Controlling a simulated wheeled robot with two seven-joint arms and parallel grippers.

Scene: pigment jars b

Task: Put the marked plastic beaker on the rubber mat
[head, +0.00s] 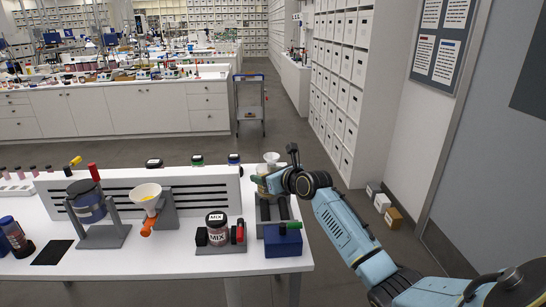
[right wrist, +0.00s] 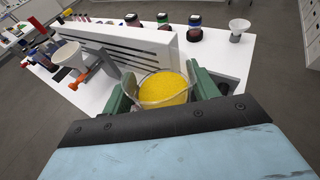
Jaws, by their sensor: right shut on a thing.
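My right gripper (head: 276,182) is over the right end of the white table. In the right wrist view its two green fingers (right wrist: 165,88) are shut on a clear beaker (right wrist: 165,90) holding yellow powder. The beaker looks about upright with its open top toward the camera. In the head view the beaker (head: 262,170) is mostly hidden behind the gripper, and I cannot make out its mark. I cannot tell how far it is above the table. A flat black mat (head: 52,252) lies bare at the table's left front. My left gripper is not in view.
A slotted white panel (head: 110,190) runs along the table. Dark-lidded jars stand behind.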

